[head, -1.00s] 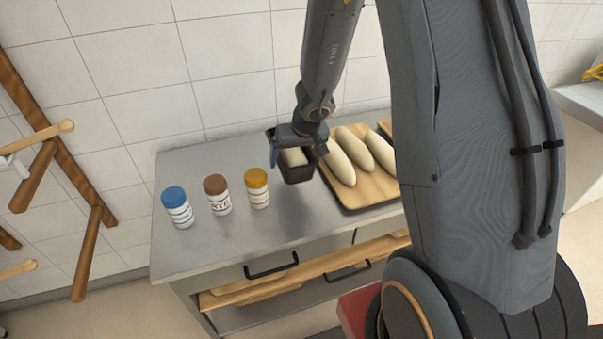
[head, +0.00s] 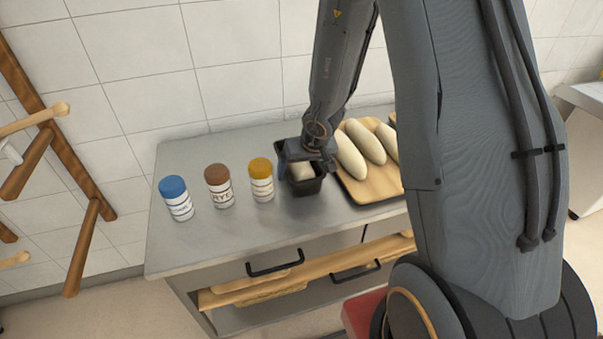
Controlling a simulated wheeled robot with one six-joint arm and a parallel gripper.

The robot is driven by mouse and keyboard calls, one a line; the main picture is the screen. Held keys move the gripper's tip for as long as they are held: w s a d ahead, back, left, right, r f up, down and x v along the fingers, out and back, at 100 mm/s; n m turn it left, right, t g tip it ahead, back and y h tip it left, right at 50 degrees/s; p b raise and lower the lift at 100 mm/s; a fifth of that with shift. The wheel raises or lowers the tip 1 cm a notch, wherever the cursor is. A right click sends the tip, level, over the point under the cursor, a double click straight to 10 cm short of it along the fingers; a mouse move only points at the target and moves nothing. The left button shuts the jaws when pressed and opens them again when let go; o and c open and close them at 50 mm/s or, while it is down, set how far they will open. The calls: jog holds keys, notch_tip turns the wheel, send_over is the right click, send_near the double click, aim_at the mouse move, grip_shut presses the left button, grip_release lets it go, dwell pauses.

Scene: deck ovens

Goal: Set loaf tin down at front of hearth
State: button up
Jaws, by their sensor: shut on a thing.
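The loaf tin (head: 306,187) is dark and holds pale dough. It is at the steel counter, between the yellow-lidded jar and the board of loaves. My gripper (head: 293,163) is over the tin and shut on it, with a blue-grey finger at the tin's left side. Part of the tin's far side is hidden by my gripper and wrist. I cannot tell whether the tin touches the counter or is just above it. No hearth or oven mouth is in view.
On the steel counter (head: 240,231) stand a blue-lidded jar (head: 177,198), a brown-lidded jar (head: 219,187) and a yellow-lidded jar (head: 261,180). A wooden board (head: 372,190) with pale loaves lies right of the tin. A wooden rack (head: 83,245) stands at left.

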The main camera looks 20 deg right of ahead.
jog(key=shift+f, duration=0.1)
dwell(0.3)
jog(key=o, duration=1)
jog(key=shift+o, duration=0.5)
